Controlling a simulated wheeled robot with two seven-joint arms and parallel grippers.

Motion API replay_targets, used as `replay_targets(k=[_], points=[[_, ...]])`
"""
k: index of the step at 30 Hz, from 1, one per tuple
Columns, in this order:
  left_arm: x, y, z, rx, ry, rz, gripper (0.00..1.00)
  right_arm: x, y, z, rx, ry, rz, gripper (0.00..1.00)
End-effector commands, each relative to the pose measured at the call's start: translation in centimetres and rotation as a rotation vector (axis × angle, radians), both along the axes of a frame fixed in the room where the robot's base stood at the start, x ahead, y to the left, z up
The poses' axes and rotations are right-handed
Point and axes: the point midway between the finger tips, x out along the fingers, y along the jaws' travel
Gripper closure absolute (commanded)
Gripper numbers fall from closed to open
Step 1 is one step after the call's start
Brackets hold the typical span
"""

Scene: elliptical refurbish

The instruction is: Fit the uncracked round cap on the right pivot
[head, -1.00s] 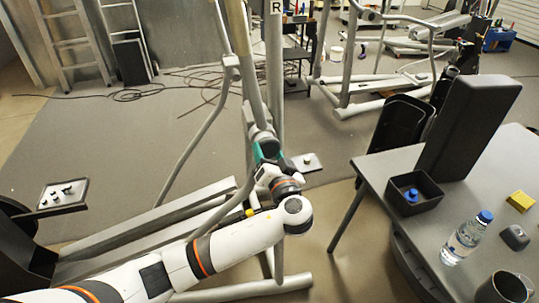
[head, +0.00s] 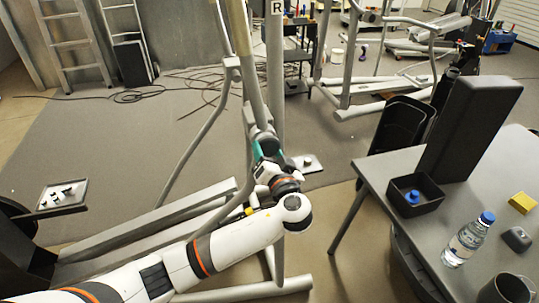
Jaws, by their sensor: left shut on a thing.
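My left gripper (head: 266,160) is at the pivot on the upright of the elliptical machine (head: 275,75), below the post marked "R". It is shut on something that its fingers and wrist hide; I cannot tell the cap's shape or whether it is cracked. The pivot (head: 262,133) shows as a grey rounded joint just above the teal fingers. The gripper is at or very near this joint; contact cannot be told. My right gripper is not in view.
Another tray with dark small parts (head: 62,194) is at the left. A grey table (head: 375,172) at the right holds a black bin (head: 430,201), a bottle (head: 466,240), a yellow block (head: 522,202) and a mug. Cables lie on the floor behind.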

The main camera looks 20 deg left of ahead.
Motion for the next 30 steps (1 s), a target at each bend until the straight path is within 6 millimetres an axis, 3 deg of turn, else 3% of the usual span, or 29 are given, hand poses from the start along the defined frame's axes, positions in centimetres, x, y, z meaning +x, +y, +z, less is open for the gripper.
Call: replay_targets(k=[9,10,14,23,30], points=[[0.2,0.2,0.1,0.001,-0.001,0.0,0.76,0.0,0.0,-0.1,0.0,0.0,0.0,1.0],[0.2,0.2,0.1,0.0,-0.002,0.0,0.35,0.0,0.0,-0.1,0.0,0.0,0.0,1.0],[0.2,0.2,0.1,0.0,0.0,0.001,0.14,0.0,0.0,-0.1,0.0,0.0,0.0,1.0],[0.0,0.0,0.0,0.0,0.0,-0.001,0.14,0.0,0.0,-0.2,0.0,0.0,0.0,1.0],[-2.6,-1.9,-0.3,-0.005,0.001,-0.002,0.14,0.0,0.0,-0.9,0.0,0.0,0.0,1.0]])
